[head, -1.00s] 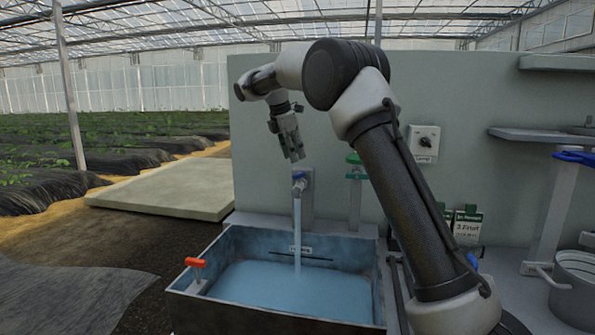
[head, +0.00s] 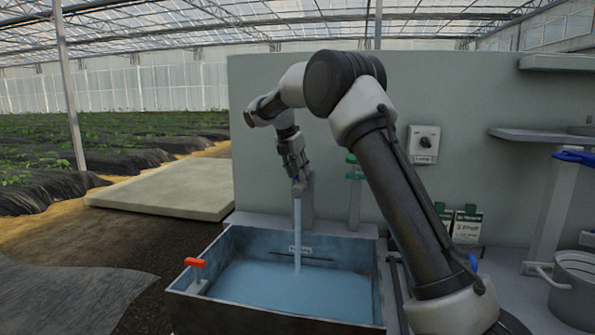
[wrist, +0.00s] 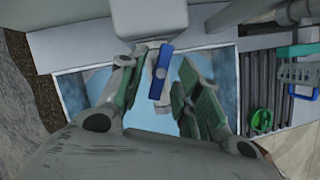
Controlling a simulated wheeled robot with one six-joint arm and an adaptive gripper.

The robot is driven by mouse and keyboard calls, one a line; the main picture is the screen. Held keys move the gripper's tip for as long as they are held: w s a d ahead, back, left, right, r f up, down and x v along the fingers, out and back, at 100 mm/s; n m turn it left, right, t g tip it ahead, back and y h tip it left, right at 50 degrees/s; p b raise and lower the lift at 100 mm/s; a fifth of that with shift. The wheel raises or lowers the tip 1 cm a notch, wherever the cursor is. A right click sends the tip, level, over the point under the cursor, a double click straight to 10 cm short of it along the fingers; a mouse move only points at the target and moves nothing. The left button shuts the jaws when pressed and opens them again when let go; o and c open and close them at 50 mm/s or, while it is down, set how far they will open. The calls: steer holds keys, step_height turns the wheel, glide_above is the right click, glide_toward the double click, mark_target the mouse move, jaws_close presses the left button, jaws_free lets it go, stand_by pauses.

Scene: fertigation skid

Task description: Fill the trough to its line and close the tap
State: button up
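The trough (head: 205,312) stands below the wall with blue water (head: 270,285) in it. A dark line (head: 315,261) runs under a small label on its inner back wall; the water surface looks below it. A stream (head: 297,235) falls from the tap into the trough. My gripper (head: 298,183) is over the tap, hiding most of it in the head view. In the wrist view, my gripper (wrist: 158,78) is open, its two fingers on either side of the blue tap handle (wrist: 161,72), with gaps visible. I cannot tell whether either finger touches it.
A green-topped valve (head: 353,170) stands right of the tap. A switch box (head: 424,143) is on the wall. A metal pot (head: 575,285) and a blue-handled post (head: 560,205) are at the right.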

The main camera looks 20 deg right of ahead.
steer(key=shift+c, duration=0.4)
jaws_close()
steer(key=m, duration=0.2)
steer(key=m+g, duration=0.1)
steer(key=m+g+h, duration=0.1)
steer(key=m, duration=0.1)
steer(key=shift+w+a+m, duration=0.1)
steer(key=shift+w+m, duration=0.2)
steer(key=m+g, duration=0.1)
steer(key=m, duration=0.2)
steer(key=m+g, duration=0.1)
steer(key=m, duration=0.2)
steer(key=shift+w+y, duration=0.2)
steer(key=shift+y, duration=0.1)
steer(key=shift+o, duration=0.4)
jaws_free()
